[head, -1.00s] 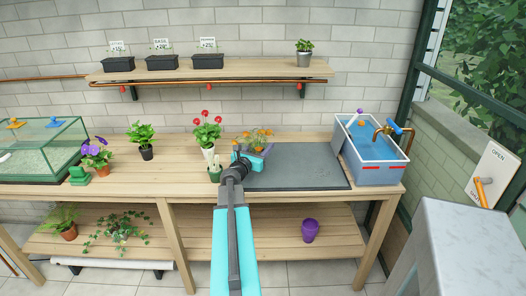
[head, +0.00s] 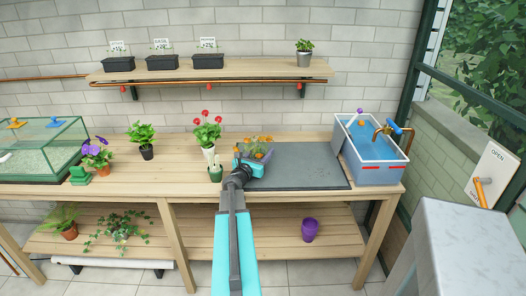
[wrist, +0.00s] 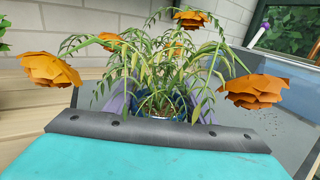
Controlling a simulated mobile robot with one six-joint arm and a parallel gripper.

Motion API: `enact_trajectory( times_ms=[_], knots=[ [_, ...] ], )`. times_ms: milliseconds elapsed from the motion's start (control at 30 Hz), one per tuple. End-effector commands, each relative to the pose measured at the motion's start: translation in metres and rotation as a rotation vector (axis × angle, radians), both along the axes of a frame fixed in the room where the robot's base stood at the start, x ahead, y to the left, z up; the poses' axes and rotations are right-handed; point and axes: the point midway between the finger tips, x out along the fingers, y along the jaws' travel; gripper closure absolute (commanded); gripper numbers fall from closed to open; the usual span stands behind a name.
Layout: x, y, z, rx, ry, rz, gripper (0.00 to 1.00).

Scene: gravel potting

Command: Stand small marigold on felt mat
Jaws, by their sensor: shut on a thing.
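The small marigold (head: 259,143), with orange flowers and thin green leaves, is at the back left part of the dark grey felt mat (head: 307,168) in the head view. My gripper (head: 250,164) is at its near side, shut on its pot. The wrist view shows the marigold (wrist: 160,70) upright, with orange blooms on both sides. A bluish pot rim shows low behind the grey and turquoise jaw, which hides the rest of the pot. I cannot tell whether the pot's base touches the mat.
A red-flowered plant in a white pot (head: 208,154) stands just left of the mat, with a small green pot (head: 215,173) near it. A water-filled basin (head: 376,158) stands at the right. The mat's middle and right are clear.

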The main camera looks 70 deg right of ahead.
Motion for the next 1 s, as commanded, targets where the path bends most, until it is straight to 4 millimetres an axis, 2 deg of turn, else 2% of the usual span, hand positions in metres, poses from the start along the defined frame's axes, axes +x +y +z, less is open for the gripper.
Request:
enact_trajectory(
  times_ms=[300,333,433,933,1000],
  knots=[
    [-0.0002,0.0000,-0.0032,-0.001,0.000,-0.001,0.78],
    [-0.0002,0.0000,-0.0034,0.000,0.000,0.000,0.49],
    [-0.0002,0.0000,-0.0025,0.000,0.000,0.000,0.32],
    [-0.0002,0.0000,0.0018,0.000,0.000,0.000,0.32],
    [0.0000,0.0048,0.0000,0.000,0.000,0.000,0.32]
  ],
)
